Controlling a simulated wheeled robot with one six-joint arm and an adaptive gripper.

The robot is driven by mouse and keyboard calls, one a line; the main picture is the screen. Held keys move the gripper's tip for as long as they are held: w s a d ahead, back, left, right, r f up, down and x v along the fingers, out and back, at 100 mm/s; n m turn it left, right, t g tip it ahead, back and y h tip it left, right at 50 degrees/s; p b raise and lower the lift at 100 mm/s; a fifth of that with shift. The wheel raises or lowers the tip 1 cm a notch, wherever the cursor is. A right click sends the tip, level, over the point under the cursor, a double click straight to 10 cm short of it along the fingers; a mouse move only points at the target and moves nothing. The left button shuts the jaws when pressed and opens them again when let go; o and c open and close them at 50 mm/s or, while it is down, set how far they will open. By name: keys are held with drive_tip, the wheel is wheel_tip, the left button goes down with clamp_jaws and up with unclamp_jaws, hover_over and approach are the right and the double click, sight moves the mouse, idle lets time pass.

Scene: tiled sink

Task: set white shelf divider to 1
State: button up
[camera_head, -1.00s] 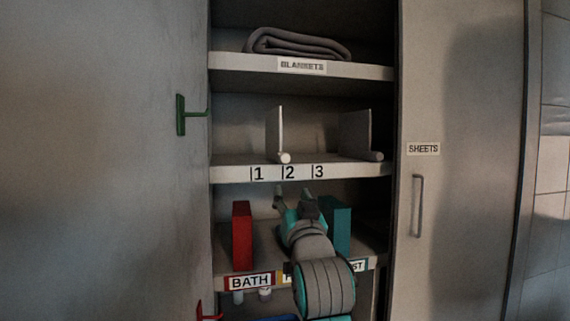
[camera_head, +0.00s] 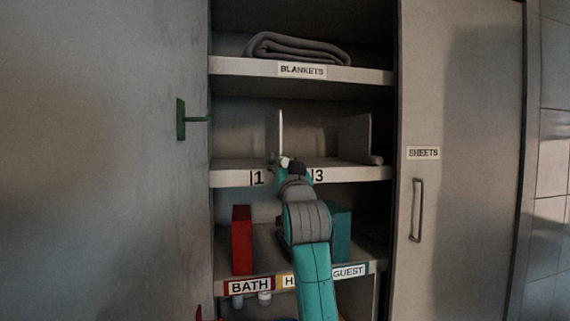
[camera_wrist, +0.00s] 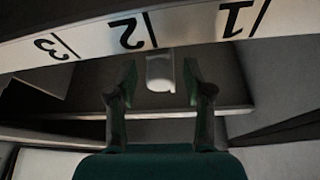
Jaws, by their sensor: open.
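The white shelf divider (camera_head: 281,132) stands upright on the middle shelf. In the wrist view its white rounded knob (camera_wrist: 160,71) shows near the line beside the upside-down 2. My gripper (camera_head: 287,163) is at the shelf's front edge by the knob and hides part of it in the head view. In the wrist view my gripper (camera_wrist: 160,82) is open, with one finger on each side of the knob and gaps visible. The number strip (camera_head: 236,180) shows 1 and 3 in the head view; my arm hides the 2. The 1 lies left of the divider.
A second pale panel (camera_head: 356,138) stands to the right on the same shelf. A folded blanket (camera_head: 296,46) lies above. A red block (camera_head: 242,240) and a teal block (camera_head: 340,235) flank my arm below. A green handle (camera_head: 182,119) juts from the left.

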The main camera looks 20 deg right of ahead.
drive_tip(key=shift+w, duration=0.2)
clamp_jaws()
drive_tip(key=a, duration=0.8)
unclamp_jaws()
drive_tip(key=shift+s, duration=0.1)
drive_tip(key=v, duration=1.1)
drive_tip(key=shift+s+f, duration=0.15)
drive_tip(key=shift+s, duration=0.25)
